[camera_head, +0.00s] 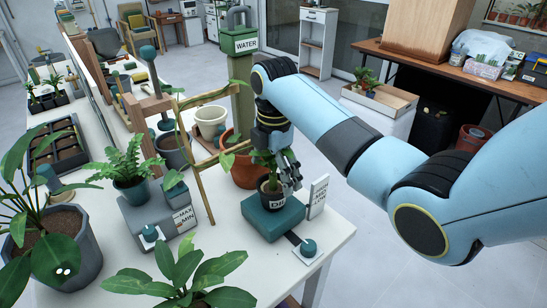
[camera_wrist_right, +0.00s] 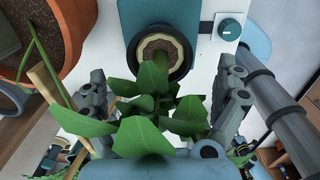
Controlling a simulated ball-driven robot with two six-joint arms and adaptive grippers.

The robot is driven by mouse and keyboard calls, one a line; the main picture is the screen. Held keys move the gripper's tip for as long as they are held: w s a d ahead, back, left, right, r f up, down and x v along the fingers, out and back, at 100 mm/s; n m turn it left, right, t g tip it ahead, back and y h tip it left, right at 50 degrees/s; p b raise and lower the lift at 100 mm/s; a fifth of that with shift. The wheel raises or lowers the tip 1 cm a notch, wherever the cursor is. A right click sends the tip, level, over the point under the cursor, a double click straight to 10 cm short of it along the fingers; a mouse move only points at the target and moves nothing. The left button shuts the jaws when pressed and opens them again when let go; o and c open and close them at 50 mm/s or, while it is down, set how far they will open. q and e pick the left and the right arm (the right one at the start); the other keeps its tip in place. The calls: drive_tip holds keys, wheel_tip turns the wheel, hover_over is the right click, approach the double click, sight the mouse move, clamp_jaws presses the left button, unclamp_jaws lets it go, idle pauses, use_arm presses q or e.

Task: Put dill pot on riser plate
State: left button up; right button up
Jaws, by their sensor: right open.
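The dill pot (camera_head: 269,190), a small dark pot with a partly visible label, stands upright on the teal riser plate (camera_head: 262,226) at the table's right side. In the right wrist view, the pot (camera_wrist_right: 181,66) shows from above, with soil and green leaves, over the teal plate (camera_wrist_right: 128,14). My right gripper (camera_head: 286,178) is above and around the plant in the head view. In the wrist view its fingers (camera_wrist_right: 163,105) are spread on both sides of the leaves, apart from the pot, so it is open. The leaves hide part of the pot. My left gripper is not in view.
A wooden frame (camera_head: 205,185) and a large terracotta pot (camera_head: 243,170) stand close by, left and behind. A teal knob (camera_head: 308,247) and a white sign (camera_head: 319,193) are beside the riser. A grey block (camera_head: 150,215) bears another plant. Bare white tabletop shows at the front.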

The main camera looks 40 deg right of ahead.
drive_tip(key=shift+r, duration=2)
